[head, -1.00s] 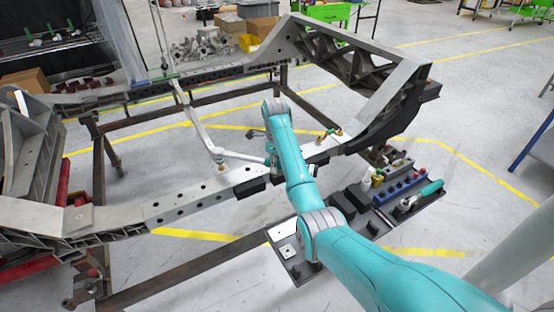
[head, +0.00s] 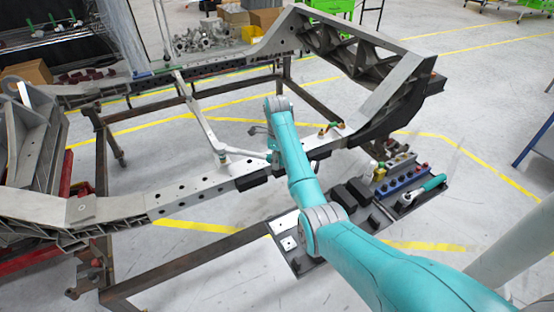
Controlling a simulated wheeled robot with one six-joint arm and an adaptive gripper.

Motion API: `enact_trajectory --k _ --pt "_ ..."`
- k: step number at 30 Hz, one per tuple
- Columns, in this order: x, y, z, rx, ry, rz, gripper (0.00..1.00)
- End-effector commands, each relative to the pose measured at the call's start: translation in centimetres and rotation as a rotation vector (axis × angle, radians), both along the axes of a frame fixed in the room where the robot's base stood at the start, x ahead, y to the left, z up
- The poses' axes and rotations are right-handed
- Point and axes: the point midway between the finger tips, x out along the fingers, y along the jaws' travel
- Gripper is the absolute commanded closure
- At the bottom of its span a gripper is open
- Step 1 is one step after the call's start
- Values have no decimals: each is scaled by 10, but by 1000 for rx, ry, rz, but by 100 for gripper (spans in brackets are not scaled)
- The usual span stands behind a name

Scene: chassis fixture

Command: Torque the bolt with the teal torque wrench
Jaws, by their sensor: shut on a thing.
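The teal torque wrench (head: 424,189) lies on the dark tool tray to the right of my arm, its grey head toward the left. A long pale rail (head: 190,196) of the chassis runs across the middle. A small bolt-like fitting (head: 223,160) stands on it at the bend of a thin grey bar (head: 243,153). My gripper (head: 269,154) is at the rail, right of that fitting and mostly hidden by my teal arm. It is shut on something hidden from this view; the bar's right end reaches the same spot. It is well away from the wrench.
The tool tray (head: 293,261) also holds a blue socket rack (head: 402,178) and black blocks (head: 352,192). A small green and brass fitting (head: 329,128) stands on the rail right of my arm. The raised chassis arch (head: 385,95) rises behind. Open floor lies beyond it at right.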

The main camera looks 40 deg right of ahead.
Motion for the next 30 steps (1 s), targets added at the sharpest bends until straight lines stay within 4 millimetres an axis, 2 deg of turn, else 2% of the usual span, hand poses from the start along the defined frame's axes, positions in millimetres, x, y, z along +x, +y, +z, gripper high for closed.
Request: enact_trajectory --k 30 --pt "-1 3 -9 -1 -2 -16 100"
